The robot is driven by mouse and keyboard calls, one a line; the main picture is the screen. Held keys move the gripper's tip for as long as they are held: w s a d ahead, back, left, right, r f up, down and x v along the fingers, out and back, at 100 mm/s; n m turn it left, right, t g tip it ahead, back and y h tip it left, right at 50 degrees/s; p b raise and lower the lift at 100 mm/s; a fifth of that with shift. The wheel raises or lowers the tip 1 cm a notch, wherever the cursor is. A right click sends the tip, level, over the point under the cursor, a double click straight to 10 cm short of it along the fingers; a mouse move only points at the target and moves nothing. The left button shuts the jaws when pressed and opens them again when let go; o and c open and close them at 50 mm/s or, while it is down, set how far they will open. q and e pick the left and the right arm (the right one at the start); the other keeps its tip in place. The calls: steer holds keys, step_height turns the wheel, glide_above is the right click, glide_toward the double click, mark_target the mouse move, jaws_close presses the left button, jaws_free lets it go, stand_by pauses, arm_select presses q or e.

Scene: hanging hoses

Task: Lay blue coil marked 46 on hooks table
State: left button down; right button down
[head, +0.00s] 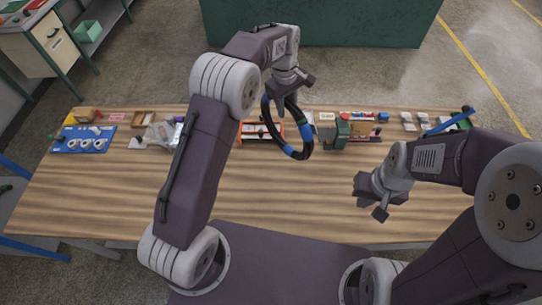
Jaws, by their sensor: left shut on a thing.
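A dark hose coil with blue bands and a little green (291,153) hangs as an upright loop below my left gripper (280,97). The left gripper is shut on the coil's top, over the far part of the wooden table (300,195). A number on the coil is too small to read. My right gripper (369,200) is empty, with its fingers apart, over the right part of the table. I cannot make out hooks on the table. My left arm hides part of the table's middle left.
Along the table's far edge are a blue board with white rings (84,141), an orange rack (250,131), a green machine (335,134) and several small items. The near half of the table is mostly clear. A dark green block (370,24) stands beyond the table.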

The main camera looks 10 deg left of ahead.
arm_select(q)
steer(key=shift+w, duration=0.1)
steer(key=s+a+f+p, duration=0.4)
steer(key=a+f, duration=0.7)
stand_by(0.5)
steer(key=shift+f, duration=0.1)
steer(key=c, duration=1)
jaws_free()
